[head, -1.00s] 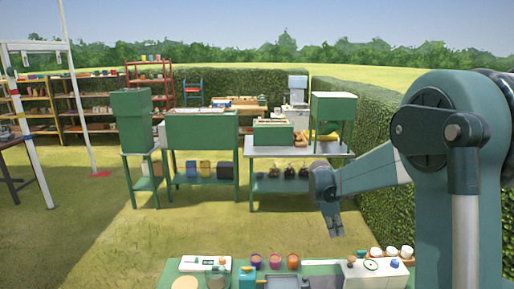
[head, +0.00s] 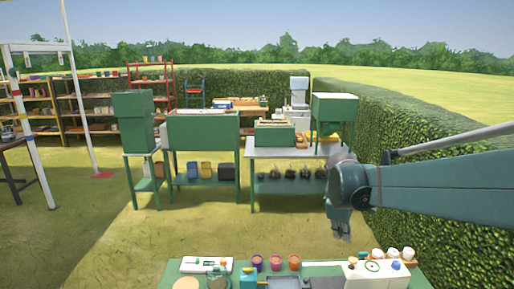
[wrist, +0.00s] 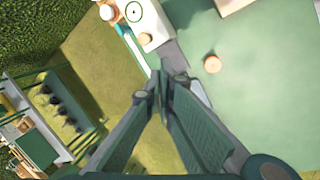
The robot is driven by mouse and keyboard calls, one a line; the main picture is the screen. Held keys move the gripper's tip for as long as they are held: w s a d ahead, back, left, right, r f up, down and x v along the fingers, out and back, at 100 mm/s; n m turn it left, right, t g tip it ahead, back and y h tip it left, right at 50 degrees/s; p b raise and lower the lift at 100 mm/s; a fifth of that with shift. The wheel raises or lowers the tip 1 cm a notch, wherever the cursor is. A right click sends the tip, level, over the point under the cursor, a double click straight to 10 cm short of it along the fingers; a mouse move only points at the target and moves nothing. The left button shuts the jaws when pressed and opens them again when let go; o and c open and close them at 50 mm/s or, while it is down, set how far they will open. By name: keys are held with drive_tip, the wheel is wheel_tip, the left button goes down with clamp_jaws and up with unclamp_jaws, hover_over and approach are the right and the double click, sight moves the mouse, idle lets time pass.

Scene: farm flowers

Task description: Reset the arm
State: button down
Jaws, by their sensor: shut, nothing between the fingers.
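My gripper (head: 343,232) hangs pointing down on the right side of the head view. It is above and behind the far edge of the green front table (head: 420,278), apart from everything on it. In the wrist view its two fingers (wrist: 166,78) come together at the tips with nothing between them. My arm reaches in from the right edge of the head view, in front of the hedge.
The front table holds a white box (head: 370,274) with a green ring, several small pots (head: 275,263), a white tray (head: 205,265) and white cups (head: 392,253). Green stands (head: 202,130) and a bench (head: 300,152) stand farther back. Open grass lies between. A hedge (head: 440,120) runs along the right.

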drive_tip(key=s+a+m+t+y, duration=0.1)
drive_tip(key=s+a+m, duration=0.1)
drive_tip(key=s, duration=0.7)
drive_tip(key=s+a+m+t, duration=0.2)
drive_tip(key=s+m, duration=0.3)
drive_tip(key=s, duration=0.4)
drive_tip(key=s+a+m+t+y, duration=0.1)
drive_tip(key=s+a+m, duration=0.2)
drive_tip(key=s, duration=0.6)
drive_tip(key=shift+s+r+m+y, duration=0.25)
drive_tip(key=shift+r+m+y, duration=0.05)
drive_tip(key=shift+m, duration=0.3)
idle(0.5)
wheel_tip(320, 180, down, 15)
drive_tip(key=b, duration=1.4)
drive_tip(key=shift+r+b, duration=0.2)
drive_tip(key=shift+b, duration=0.1)
idle(0.6)
